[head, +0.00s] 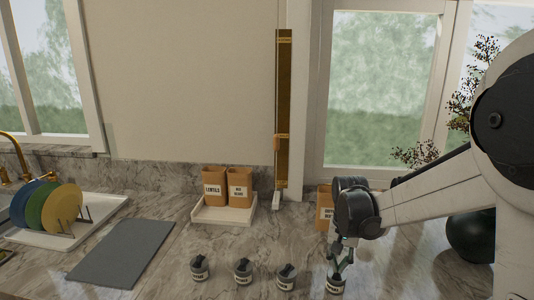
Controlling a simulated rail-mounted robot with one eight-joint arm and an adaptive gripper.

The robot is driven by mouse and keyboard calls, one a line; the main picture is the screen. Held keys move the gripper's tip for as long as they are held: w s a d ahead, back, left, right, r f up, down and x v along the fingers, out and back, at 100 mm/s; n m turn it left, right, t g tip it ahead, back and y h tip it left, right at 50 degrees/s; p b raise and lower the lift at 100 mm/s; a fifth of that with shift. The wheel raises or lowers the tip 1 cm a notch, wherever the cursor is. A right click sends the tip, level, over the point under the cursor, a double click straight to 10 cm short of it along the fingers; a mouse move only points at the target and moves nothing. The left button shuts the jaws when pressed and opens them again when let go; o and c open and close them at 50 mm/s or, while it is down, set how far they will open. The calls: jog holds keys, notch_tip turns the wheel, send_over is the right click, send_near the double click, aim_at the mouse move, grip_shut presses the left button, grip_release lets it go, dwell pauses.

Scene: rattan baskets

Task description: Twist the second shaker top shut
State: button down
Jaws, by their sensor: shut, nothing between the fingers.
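Several small labelled shakers with dark tops stand in a row on the marble counter. From left to right they are the far left shaker (199,268), the second from left (243,271), the third from left (287,277) and the rightmost shaker (335,285). Dark raised tabs show on the three left tops; I cannot tell how far each top is turned. My gripper (339,269) points down at the rightmost shaker, directly over its top. It is shut with nothing held, and it partly hides that top. I cannot tell whether it touches it.
A grey mat (122,254) and a dish rack (95,225) with coloured plates lie to the left. A white tray (222,214) holds two labelled brown containers behind the shakers. Another brown container (325,208) stands behind my arm. A dark round vase (470,238) stands at right.

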jog(key=shift+m, duration=1.2)
jog(key=shift+m+b, duration=0.35)
jog(key=shift+m, duration=0.25)
jog(key=shift+m, duration=0.5)
jog(key=shift+m+b, duration=0.3)
jog(key=shift+m, duration=0.6)
jog(key=c, duration=2.5)
grip_release()
